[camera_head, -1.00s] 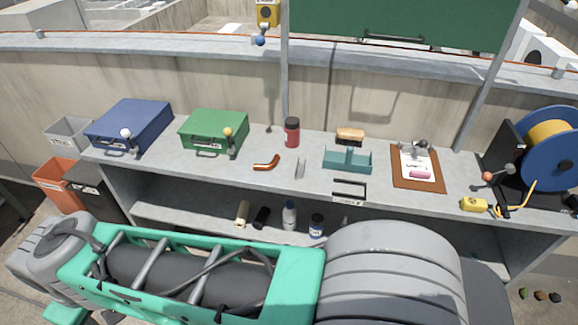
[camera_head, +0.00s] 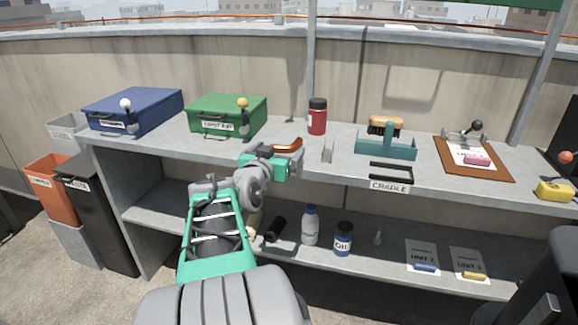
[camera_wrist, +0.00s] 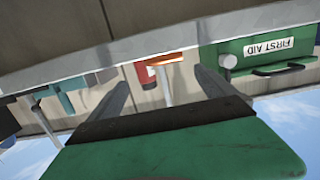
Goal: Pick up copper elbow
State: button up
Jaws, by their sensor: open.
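The copper elbow (camera_head: 289,145) is a small bent orange-brown pipe on the grey bench top, between the green first aid case and the red-bodied bottle. In the head view my gripper (camera_head: 268,157) is at the bench's front edge, just beside the elbow, and partly hides it. In the wrist view, which is upside down, the elbow (camera_wrist: 164,59) shows as an orange strip beyond the bench edge, between the two spread fingers (camera_wrist: 160,80). My gripper is open and nothing is between its fingertips. I cannot tell the exact gap to the elbow.
The green first aid case (camera_head: 227,116) and blue case (camera_head: 133,110) stand left. The red bottle (camera_head: 317,117), a small upright bracket (camera_head: 328,152) and a teal brush holder (camera_head: 386,148) stand right. The lower shelf (camera_head: 380,262) holds bottles. Bins stand at far left.

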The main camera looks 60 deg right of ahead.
aim_at(283, 147)
jog(key=x, duration=0.2)
jog(key=b+x, duration=0.1)
jog(key=x, duration=0.1)
jog(key=f+x, duration=0.1)
jog(key=x, duration=0.1)
jog(key=shift+w+d+f, duration=0.1)
jog(key=shift+w+d, duration=0.1)
jog(key=shift+w, duration=0.05)
jog(key=shift+w+d, duration=0.1)
jog(key=shift+d, duration=0.05)
jog(key=c, duration=1.6)
